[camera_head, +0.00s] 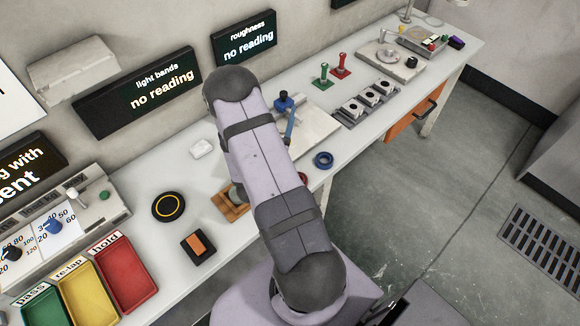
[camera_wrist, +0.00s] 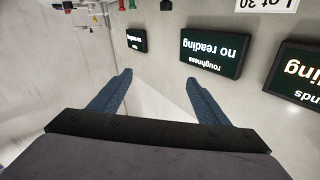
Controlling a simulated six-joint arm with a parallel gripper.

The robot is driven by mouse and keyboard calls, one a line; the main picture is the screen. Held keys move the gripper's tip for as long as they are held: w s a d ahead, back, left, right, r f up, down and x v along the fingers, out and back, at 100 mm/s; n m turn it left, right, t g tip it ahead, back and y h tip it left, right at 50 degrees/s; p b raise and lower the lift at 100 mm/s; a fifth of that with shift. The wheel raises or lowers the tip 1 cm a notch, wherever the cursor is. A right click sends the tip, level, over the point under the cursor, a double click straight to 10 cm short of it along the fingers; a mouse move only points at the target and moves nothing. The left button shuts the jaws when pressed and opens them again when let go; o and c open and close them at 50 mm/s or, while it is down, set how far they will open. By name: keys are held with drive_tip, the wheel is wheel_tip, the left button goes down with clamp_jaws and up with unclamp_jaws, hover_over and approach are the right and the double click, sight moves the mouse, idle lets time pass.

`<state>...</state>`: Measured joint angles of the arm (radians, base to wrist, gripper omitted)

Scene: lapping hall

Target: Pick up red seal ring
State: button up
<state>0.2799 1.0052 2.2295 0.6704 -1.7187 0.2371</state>
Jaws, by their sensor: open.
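A small part of a red ring (camera_head: 303,178) shows at the right edge of my arm in the head view, on the bench near its front edge. My arm hides the rest of it. A blue ring (camera_head: 323,159) lies flat just to its right and is fully visible. My gripper (camera_wrist: 158,76) shows in the wrist view with its two blue fingers spread apart and nothing between them. The wrist view faces the wall signs upside down, and no ring shows there. In the head view my arm mostly hides the gripper.
Green, yellow and red trays (camera_head: 126,276) stand at the front left. A black disc (camera_head: 168,207) and an orange-topped block (camera_head: 198,245) lie left of my arm. Green and red stamps (camera_head: 341,66) and a grey rack (camera_head: 368,103) stand to the right. Wall displays (camera_head: 140,92) line the back.

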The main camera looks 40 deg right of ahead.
drive_tip(key=s+d+f+g+h+p, duration=0.1)
drive_tip(key=s+g+p, duration=0.1)
drive_tip(key=s, duration=0.4)
drive_tip(key=s+d+f+g+p, duration=0.1)
drive_tip(key=s+d+g, duration=0.1)
drive_tip(key=s, duration=0.5)
drive_tip(key=shift+s+a+f+n+t+y+b, duration=0.35)
drive_tip(key=shift+s+a+f+y, duration=0.45)
drive_tip(key=shift+a+f, duration=1.25)
drive_tip(key=shift+s+a+f+n+t+y+b, duration=0.2)
drive_tip(key=shift+s+a+f+n+y+b, duration=0.25)
drive_tip(key=shift+a+f+y, duration=1.55)
drive_tip(key=shift+s+a+f+n+t+b, duration=0.3)
drive_tip(key=shift+s+a+f+n, duration=0.55)
drive_tip(key=shift+f, duration=2.3)
drive_tip(key=shift+w+a+m, duration=0.2)
drive_tip(key=shift+w+m, duration=0.05)
drive_tip(key=shift+m, duration=0.1)
drive_tip(key=shift+b+x, duration=0.8)
drive_tip(key=shift+x, duration=1.7)
drive_tip(key=shift+f, duration=0.1)
drive_tip(key=c, duration=1.2)
